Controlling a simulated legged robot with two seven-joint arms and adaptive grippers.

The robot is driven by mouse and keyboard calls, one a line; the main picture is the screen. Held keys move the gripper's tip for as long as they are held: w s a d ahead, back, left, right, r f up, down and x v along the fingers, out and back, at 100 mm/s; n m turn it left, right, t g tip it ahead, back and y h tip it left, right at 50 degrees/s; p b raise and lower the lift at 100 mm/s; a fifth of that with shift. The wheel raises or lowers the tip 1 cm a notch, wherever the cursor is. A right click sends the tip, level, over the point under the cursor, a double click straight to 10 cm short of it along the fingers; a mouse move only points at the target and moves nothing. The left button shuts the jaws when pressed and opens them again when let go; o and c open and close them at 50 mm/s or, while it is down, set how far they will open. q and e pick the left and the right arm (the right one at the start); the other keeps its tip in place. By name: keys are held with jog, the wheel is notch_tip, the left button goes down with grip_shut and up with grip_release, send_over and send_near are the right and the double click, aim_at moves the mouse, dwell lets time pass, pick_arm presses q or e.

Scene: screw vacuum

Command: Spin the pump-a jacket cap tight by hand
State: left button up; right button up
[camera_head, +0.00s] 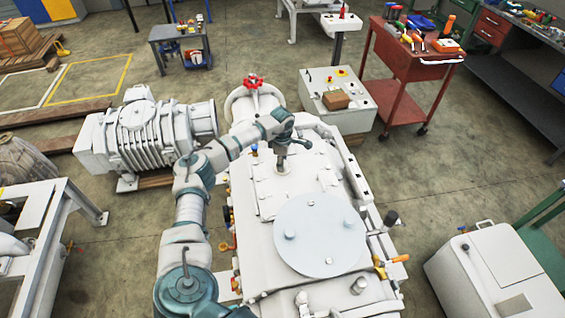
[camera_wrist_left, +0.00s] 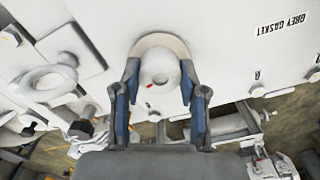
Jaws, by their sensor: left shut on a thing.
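The pump-a jacket cap (camera_wrist_left: 158,66) is a small white round cap with a red mark, on a pale ring on the white pump housing. In the wrist view my left gripper (camera_wrist_left: 159,84) has one blue-padded finger on each side of the cap and is shut on it. In the head view my left arm reaches in from the lower left, and the left gripper (camera_head: 282,163) points down onto the top of the white pump (camera_head: 255,225). The cap is mostly hidden by the gripper there. My right gripper is out of view.
A round cover plate (camera_head: 320,235) lies on the pump top, nearer me. A red handwheel (camera_head: 253,82) stands beyond the gripper. A lifting eye (camera_wrist_left: 45,82) is left of the cap in the wrist view. A ribbed blower (camera_head: 150,135) stands left, and a red tool cart (camera_head: 405,70) stands back right.

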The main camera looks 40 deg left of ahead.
pick_arm(q)
jog(key=m, duration=0.4)
jog(key=shift+w+a+r, duration=0.1)
jog(key=shift+a+r, duration=0.1)
jog(key=shift+r, duration=0.05)
jog(key=m, duration=0.4)
jog(key=shift+b, duration=0.4)
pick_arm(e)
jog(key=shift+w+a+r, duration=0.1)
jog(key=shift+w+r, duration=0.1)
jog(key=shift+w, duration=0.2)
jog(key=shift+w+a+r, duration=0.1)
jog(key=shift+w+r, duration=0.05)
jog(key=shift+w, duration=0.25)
pick_arm(q)
jog(key=shift+r+m, duration=0.1)
jog(key=shift+m, duration=0.3)
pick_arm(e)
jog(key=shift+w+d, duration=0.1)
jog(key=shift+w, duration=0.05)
pick_arm(q)
jog(key=shift+w, duration=0.1)
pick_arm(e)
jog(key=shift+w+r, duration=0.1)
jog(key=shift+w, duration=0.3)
